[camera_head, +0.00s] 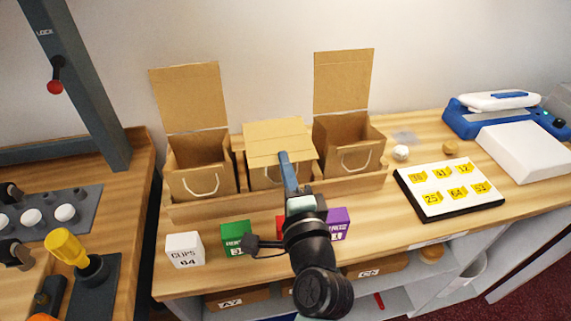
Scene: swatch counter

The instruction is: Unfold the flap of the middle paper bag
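The middle paper bag (262,177) stands in a wooden rack (226,206) between two other brown bags. Its flap (270,139) lies folded over the top and covers the opening. The left bag (197,180) and the right bag (350,148) have their flaps upright and their mouths open. My gripper (285,160) reaches in from the front, with its blue tip at the front right part of the middle flap. I cannot tell whether it touches the flap. The finger gap is not visible, and my arm hides part of the middle bag's front.
A white box (185,250), a green box (236,238), a red box partly hidden by my arm and a purple box (339,224) stand before the rack. A number board (449,188) lies right. A dark post (78,90) rises at left.

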